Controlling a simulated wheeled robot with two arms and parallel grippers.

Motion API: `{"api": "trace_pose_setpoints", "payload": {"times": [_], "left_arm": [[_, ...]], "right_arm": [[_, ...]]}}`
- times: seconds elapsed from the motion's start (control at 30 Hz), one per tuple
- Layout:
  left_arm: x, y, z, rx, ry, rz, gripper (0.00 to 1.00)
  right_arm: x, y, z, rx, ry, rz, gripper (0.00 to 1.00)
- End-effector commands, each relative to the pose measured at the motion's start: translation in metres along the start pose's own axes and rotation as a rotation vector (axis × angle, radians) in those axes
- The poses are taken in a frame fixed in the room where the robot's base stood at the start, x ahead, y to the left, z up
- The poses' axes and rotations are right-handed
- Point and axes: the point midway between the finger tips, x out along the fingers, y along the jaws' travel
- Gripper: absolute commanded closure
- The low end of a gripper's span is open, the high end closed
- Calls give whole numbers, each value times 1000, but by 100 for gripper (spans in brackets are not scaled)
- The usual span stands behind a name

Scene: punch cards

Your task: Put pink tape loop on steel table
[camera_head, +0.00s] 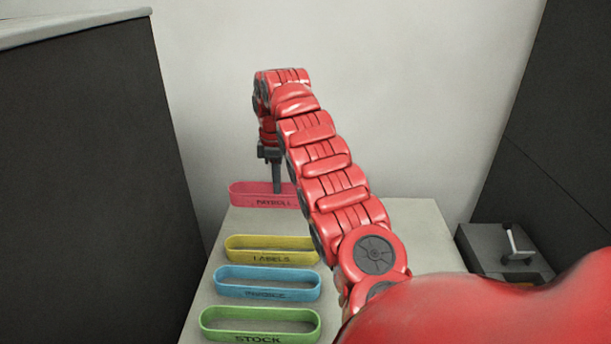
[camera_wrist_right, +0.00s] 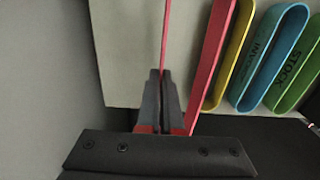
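The pink tape loop (camera_head: 260,201), marked PAYROLL, is at the far end of the pale grey table top (camera_head: 225,232). My right gripper (camera_head: 277,190) points down at the loop's middle. In the right wrist view, its fingers (camera_wrist_right: 163,78) are close together on one thin wall of the pink loop (camera_wrist_right: 211,55); the other wall runs to the right of the fingers. I cannot tell whether the loop touches the table. My left gripper is not in view.
Yellow LABELS (camera_head: 271,259), blue INVOICE (camera_head: 267,293) and green STOCK (camera_head: 258,336) loops lie in a row toward me. Dark panels stand at left (camera_head: 90,170) and right (camera_head: 555,150). A grey box with a lever (camera_head: 490,247) is at the right.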

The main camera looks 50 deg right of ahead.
Motion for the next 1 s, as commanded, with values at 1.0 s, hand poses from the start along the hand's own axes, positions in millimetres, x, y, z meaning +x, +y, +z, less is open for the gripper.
{"api": "trace_pose_setpoints", "payload": {"times": [1.0], "left_arm": [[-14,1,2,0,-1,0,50]], "right_arm": [[101,0,0,0,0,-1,100]]}}
